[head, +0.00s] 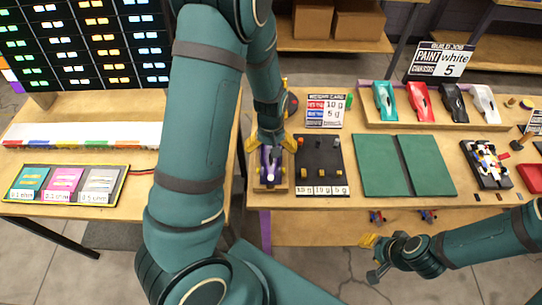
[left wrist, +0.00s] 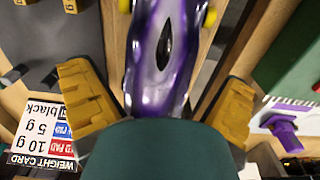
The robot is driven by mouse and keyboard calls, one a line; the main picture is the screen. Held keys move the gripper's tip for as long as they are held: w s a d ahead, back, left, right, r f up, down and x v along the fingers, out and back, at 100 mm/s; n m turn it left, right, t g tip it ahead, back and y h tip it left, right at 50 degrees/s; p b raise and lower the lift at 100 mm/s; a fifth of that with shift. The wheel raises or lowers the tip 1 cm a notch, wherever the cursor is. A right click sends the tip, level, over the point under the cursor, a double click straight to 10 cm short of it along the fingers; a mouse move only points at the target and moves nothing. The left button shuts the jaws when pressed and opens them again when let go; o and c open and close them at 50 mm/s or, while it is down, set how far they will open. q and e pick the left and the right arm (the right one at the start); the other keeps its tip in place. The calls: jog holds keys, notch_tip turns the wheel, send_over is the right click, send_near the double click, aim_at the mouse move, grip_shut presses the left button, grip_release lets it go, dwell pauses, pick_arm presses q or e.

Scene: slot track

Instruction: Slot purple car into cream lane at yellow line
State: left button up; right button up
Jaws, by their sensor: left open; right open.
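The purple car (head: 268,158) sits on a narrow wooden stand (head: 270,186) at the left end of the workbench. My left gripper (head: 270,143) is above the car's rear part, with its yellow fingers apart. In the left wrist view the glossy purple body with a dark oval canopy (left wrist: 165,45) lies between the open fingers (left wrist: 158,100), with gaps on both sides. A whitish strip (head: 80,135) with coloured segments along its front edge lies on the left table; its lanes and yellow line are not clear. My right gripper (head: 371,256) is open and empty in front of the workbench.
A dark weight tray (head: 320,180) stands right of the car, with a weight card (head: 324,110) behind. Green mats (head: 383,168) lie further right. Several painted car bodies (head: 420,101) stand at the back. A gap separates the two tables.

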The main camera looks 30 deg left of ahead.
pick_arm(q)
notch_tip(320, 180, down, 4)
jog(key=shift+w+r+b, duration=0.1)
jog(key=shift+b, duration=0.2)
jog(key=shift+r, duration=0.1)
jog(key=c, duration=1.2)
jog(key=shift+c, duration=0.2)
jog(key=shift+r, duration=0.1)
